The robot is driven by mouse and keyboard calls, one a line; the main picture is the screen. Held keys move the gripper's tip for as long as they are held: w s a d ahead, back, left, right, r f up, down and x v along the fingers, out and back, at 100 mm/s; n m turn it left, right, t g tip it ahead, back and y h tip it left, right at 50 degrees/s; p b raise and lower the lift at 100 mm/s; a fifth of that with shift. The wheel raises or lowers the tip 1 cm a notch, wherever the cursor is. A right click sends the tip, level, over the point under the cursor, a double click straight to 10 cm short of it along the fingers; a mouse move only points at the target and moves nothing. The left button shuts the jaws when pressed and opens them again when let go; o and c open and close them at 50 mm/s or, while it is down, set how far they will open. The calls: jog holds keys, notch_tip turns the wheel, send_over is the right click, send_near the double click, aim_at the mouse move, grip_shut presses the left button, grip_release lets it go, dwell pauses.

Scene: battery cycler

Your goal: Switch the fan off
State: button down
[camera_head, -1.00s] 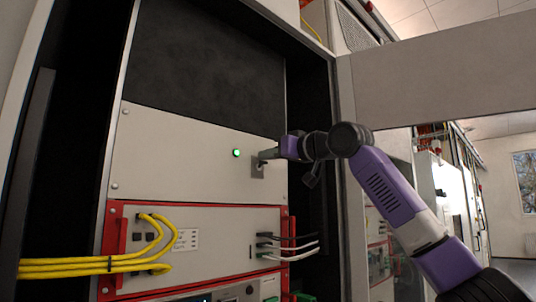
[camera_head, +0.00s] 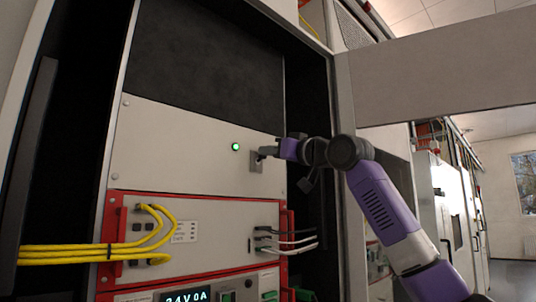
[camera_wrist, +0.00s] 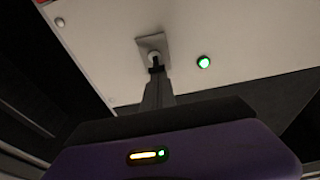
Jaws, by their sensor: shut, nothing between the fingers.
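The switch is a small lever on a square metal plate (camera_head: 256,162), on the plain light grey panel; the plate also shows in the wrist view (camera_wrist: 151,42). A round green lamp (camera_head: 236,147) is lit to the left of the plate; it appears right of it in the wrist view (camera_wrist: 204,62). My gripper (camera_head: 262,152) is shut and empty, its fingertips at the lever. In the wrist view the fingertips (camera_wrist: 157,70) overlap the lever's round end, partly hiding it; I cannot tell whether they touch or which way the lever points.
Below is a red-framed unit (camera_head: 200,268) with yellow cables (camera_head: 70,256) at left and black and white cables (camera_head: 290,246) at right. A lit display (camera_head: 185,297) shows at the bottom. The open cabinet door (camera_head: 440,75) stands to the right, beside my arm.

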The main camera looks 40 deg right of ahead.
jog(key=shift+f, duration=0.2)
jog(key=t+b, duration=0.1)
jog(key=t, duration=0.1)
jog(key=f+t+b, duration=0.1)
jog(key=t, duration=0.1)
jog(key=f+t+b, duration=0.1)
jog(key=shift+s+t+b, duration=0.35)
jog(key=shift+t+b, duration=0.05)
jog(key=shift+r, duration=0.15)
